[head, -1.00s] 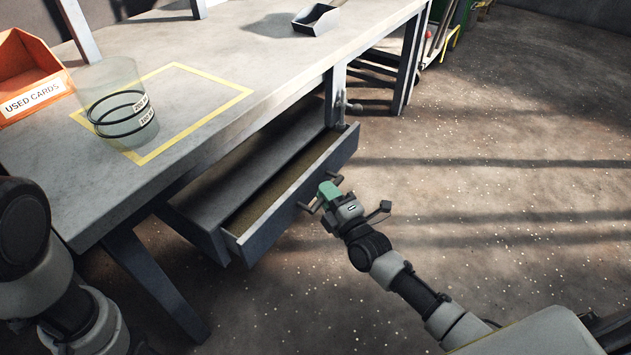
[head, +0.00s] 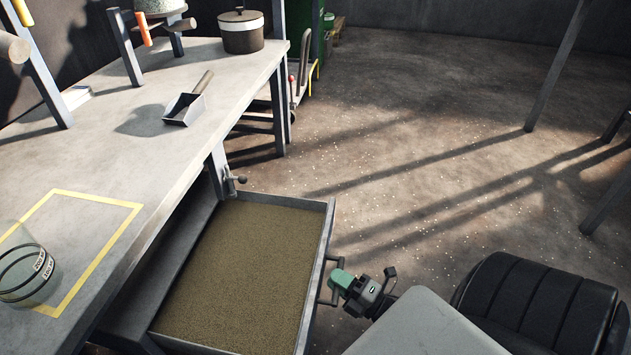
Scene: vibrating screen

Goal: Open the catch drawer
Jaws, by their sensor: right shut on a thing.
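The catch drawer (head: 329,235) is pulled far out from under the bench, and its wide bed of brown grainy material shows. Its bar handle (head: 325,302) is on the front panel, facing right. My right gripper (head: 338,281), with green fingers, is shut on the handle and hides its middle. My left gripper is out of view.
The bench (head: 110,100) carries a scoop (head: 184,109), a lidded pot (head: 241,32) and, inside a yellow outline, a clear beaker (head: 25,272). A small lever (head: 237,179) sits by the bench leg. The floor beyond is mostly clear, with posts at the right.

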